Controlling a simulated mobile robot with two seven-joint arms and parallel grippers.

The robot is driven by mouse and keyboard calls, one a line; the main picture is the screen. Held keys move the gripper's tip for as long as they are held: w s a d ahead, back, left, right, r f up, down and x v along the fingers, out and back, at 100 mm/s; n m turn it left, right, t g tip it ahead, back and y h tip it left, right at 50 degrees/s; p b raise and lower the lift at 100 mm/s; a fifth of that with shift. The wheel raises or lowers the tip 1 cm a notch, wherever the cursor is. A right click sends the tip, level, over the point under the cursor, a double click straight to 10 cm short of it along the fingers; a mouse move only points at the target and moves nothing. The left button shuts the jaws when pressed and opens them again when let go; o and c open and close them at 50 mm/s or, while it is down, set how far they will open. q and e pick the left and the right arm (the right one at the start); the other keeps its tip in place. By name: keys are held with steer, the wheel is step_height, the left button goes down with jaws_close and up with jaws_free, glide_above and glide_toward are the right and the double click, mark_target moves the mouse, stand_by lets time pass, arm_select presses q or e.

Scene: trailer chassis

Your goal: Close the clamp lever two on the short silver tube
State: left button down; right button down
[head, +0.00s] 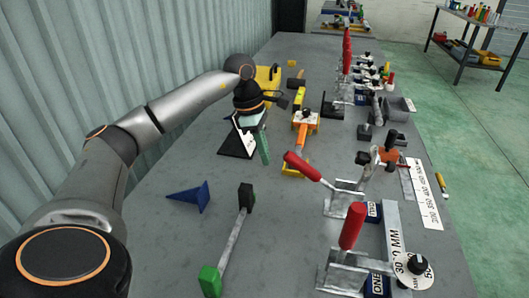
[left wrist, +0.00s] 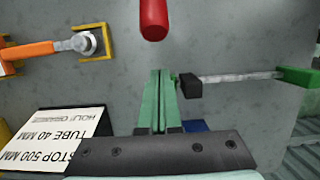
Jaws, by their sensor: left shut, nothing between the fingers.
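The clamp with the red lever (head: 302,166) stands by a blue block (head: 374,211) whose label is hard to read; I take it as clamp two. Its lever leans over to the left, with the grip end toward my left gripper. A red grip, likely this one, shows at the top of the left wrist view (left wrist: 153,18), beyond the fingertips. My left gripper (head: 263,145) has green fingers (left wrist: 160,75), shut and empty, pointing down left of the lever and apart from it. A silver bar (head: 394,222), possibly the short tube, runs beside the clamps. My right gripper is not in view.
A nearer clamp with an upright red lever (head: 352,226) stands by a block marked ONE (head: 376,286). A green-ended bar (head: 233,236) and blue wedge (head: 191,197) lie on the grey table. An orange-handled tool (head: 302,138) lies just beyond the lever.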

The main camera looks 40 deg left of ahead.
arm_select(q)
steer(key=shift+f, duration=0.2)
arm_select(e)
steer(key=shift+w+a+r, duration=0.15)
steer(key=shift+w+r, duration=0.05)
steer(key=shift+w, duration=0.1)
arm_select(q)
steer(key=shift+d, duration=0.15)
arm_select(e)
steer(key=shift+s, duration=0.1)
